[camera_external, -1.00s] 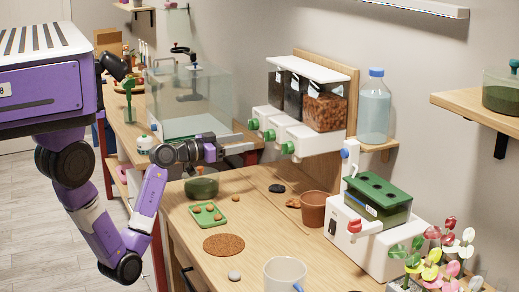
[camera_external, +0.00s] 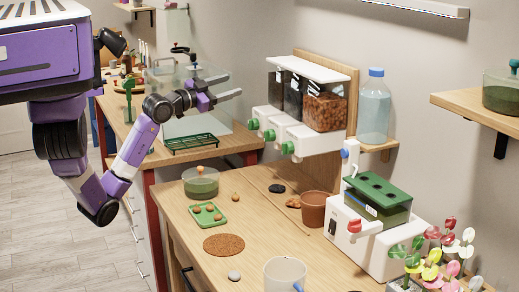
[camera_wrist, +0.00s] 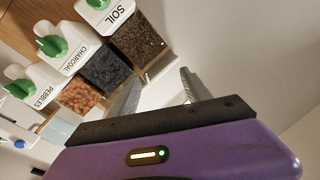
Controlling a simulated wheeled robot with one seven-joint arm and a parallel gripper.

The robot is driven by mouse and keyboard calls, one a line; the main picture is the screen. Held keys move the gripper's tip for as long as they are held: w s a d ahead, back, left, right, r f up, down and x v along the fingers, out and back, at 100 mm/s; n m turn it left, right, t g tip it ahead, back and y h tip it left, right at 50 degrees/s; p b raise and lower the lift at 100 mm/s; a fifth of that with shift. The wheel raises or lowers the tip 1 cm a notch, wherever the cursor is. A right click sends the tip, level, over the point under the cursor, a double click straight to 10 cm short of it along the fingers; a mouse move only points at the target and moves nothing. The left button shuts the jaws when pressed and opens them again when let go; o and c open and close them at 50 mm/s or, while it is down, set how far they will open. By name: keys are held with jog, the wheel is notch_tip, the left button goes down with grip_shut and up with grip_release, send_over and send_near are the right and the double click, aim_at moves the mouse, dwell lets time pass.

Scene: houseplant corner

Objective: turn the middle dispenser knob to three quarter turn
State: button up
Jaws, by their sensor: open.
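The wall dispenser has three white spouts with green knobs under clear bins. The middle dispenser knob (camera_external: 270,135) sits on the charcoal spout; it also shows in the wrist view (camera_wrist: 52,45), beside the CHARCOAL label. The soil knob (camera_wrist: 97,4) is on one side of it and the pebbles knob (camera_wrist: 20,88) on the other. In the wrist view the middle knob's grip looks slanted; its exact turn is hard to read. My gripper (camera_external: 235,84) is open and empty, up and left of the dispenser, apart from all knobs. Its two fingers (camera_wrist: 160,77) show in the wrist view.
A water bottle (camera_external: 374,105) stands on a shelf right of the dispenser. Below are a white machine with a green-topped tank (camera_external: 378,193), a brown pot (camera_external: 313,210) and a green tray (camera_external: 208,217) on the workbench. A glass tank stands behind my arm. Space before the knobs looks clear.

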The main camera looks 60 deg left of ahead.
jog(key=m+g+h+p, duration=0.1)
jog(key=m+h+p, duration=0.3)
jog(key=h, duration=0.1)
send_near(269, 135)
jog(key=shift+w, duration=0.75)
jog(key=w+p, duration=0.1)
jog(key=w, duration=0.5)
jog(key=shift+w, duration=0.35)
jog(key=shift+f, duration=0.1)
grip_shut()
jog(key=shift+m, duration=0.3)
